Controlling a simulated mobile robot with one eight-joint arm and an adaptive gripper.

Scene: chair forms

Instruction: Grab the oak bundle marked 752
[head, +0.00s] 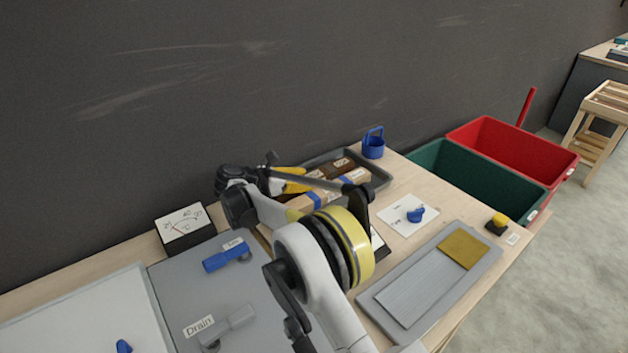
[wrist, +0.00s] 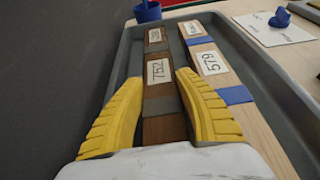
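The bundle marked 752 (wrist: 158,105) is dark brown wood with grey bands and a white label. It lies lengthwise in a grey tray (wrist: 228,22) in the wrist view. My gripper (wrist: 162,80) is open, with its yellow fingers on either side of this bundle. The right finger reaches into the narrow gap beside the neighbouring bundle. I cannot tell whether either finger touches the wood. In the head view my gripper (head: 291,181) is over the tray (head: 384,182), and my arm hides part of the tray.
More labelled wood lies at the far end of the tray. The dark wall runs close along the left in the wrist view.

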